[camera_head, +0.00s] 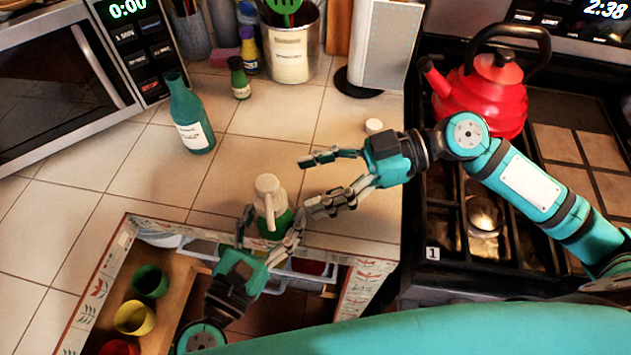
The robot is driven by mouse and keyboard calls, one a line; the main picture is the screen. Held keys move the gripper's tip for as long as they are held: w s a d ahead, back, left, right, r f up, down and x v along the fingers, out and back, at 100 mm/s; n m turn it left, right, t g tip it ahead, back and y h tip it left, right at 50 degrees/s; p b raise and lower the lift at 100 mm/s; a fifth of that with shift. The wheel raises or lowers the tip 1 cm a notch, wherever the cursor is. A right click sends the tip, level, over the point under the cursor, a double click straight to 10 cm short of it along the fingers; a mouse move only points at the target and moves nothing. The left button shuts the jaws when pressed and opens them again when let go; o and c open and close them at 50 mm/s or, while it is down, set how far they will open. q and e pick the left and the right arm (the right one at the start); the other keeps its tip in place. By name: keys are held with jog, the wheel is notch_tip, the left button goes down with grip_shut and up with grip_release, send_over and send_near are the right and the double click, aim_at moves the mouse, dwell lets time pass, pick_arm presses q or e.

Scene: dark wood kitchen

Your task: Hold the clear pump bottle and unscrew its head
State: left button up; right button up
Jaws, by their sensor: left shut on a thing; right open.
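The clear pump bottle (276,224) stands upright near the counter's front edge, with green liquid showing in its body. Its cream pump head (267,186) is on top, with the spout pointing toward me. My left gripper (270,226) comes from below and is shut on the bottle's body, one finger on each side. The fingers and spout hide part of the body. My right gripper (307,183) is open and empty to the right of the pump head, its fingers pointing left toward it and apart from it.
A teal bottle (190,118) and a small green bottle (239,78) stand farther back. A white cap (374,126) lies behind my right gripper. A red kettle (485,95) sits on the stove at right. An open drawer with cups (135,317) is below the counter. Tiles left of the bottle are clear.

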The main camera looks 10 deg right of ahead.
jog(key=shift+s+x, duration=0.15)
jog(key=shift+x, duration=1.8)
jog(key=shift+s+x, duration=0.2)
jog(key=shift+x, duration=1.75)
jog(key=shift+w+d, duration=0.1)
jog(key=c, duration=1.2)
jog(key=shift+o, duration=0.2)
jog(key=shift+w+f+n, duration=0.1)
jog(key=shift+n, duration=0.2)
